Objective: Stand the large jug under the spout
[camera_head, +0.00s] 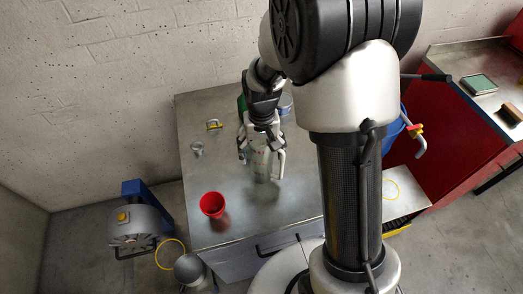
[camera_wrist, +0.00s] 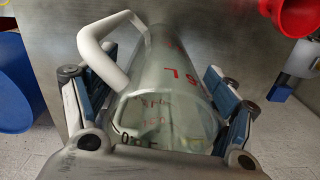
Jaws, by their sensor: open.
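The large jug (camera_head: 262,165) is clear, with red marks and a white handle (camera_head: 281,163). It stands on the metal table; in the wrist view the jug (camera_wrist: 170,85) fills the middle, its handle (camera_wrist: 105,45) to the upper left. My gripper (camera_head: 259,146) is open at the jug's upper part, with one finger on each side; in the wrist view, gaps show between the gripper (camera_wrist: 155,92) and the jug's walls. The spout (camera_head: 418,142), with a red and yellow tap, sticks out from a blue barrel (camera_head: 396,130), partly hidden behind my arm.
A red cup (camera_head: 212,204) stands left of the jug on the table (camera_head: 250,222). A small glass (camera_head: 197,149) and a yellow-handled item (camera_head: 214,124) are farther back. Below the spout, a pale surface (camera_head: 408,200) bears a yellow ring (camera_head: 391,187). A red cabinet (camera_head: 465,120) is at right.

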